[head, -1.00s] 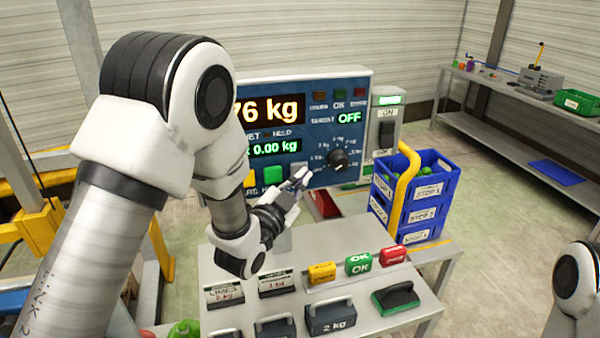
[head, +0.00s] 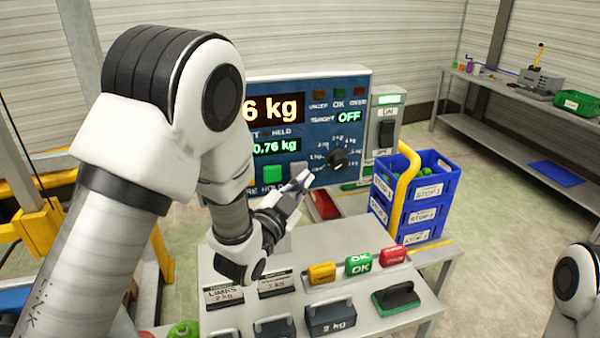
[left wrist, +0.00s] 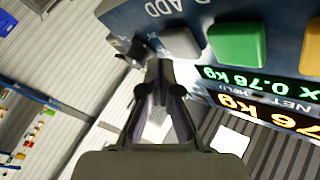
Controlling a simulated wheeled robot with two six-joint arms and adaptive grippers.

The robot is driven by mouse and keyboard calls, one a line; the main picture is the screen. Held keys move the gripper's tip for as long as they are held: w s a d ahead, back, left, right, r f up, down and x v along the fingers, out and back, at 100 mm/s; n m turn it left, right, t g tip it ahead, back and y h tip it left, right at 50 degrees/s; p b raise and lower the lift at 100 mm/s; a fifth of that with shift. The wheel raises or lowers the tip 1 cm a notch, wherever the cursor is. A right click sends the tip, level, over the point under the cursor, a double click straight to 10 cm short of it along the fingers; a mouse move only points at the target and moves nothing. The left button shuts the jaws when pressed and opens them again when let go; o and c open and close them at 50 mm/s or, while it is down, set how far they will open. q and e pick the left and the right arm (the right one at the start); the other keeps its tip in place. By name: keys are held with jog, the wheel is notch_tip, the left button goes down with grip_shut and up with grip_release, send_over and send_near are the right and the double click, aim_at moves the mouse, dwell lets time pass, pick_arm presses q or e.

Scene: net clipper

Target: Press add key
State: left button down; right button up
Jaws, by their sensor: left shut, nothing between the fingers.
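The grey add key (head: 298,168) is on the lower part of the blue scale panel (head: 375,95), right of a green key (head: 272,174). In the left wrist view the grey key (left wrist: 181,43) appears upside down beside the word ADD, next to the green key (left wrist: 238,43). My left gripper (head: 303,181) is shut and empty, its tips just below and in front of the grey key. In the left wrist view its fingers (left wrist: 150,62) are close to the key; I cannot tell whether they touch it. My right gripper is not in view.
Below is a table (head: 350,235) with weights and coloured stamps. Blue crates (head: 415,200) stand to the right, beside a yellow rail (head: 408,175).

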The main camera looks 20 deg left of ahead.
pick_arm(q)
jog(key=s+d, duration=0.1)
jog(key=s, duration=0.1)
jog(key=s+d, duration=0.1)
jog(key=s, duration=0.1)
jog(key=shift+d+b, duration=0.35)
jog(key=shift+b, duration=0.05)
dwell(0.7)
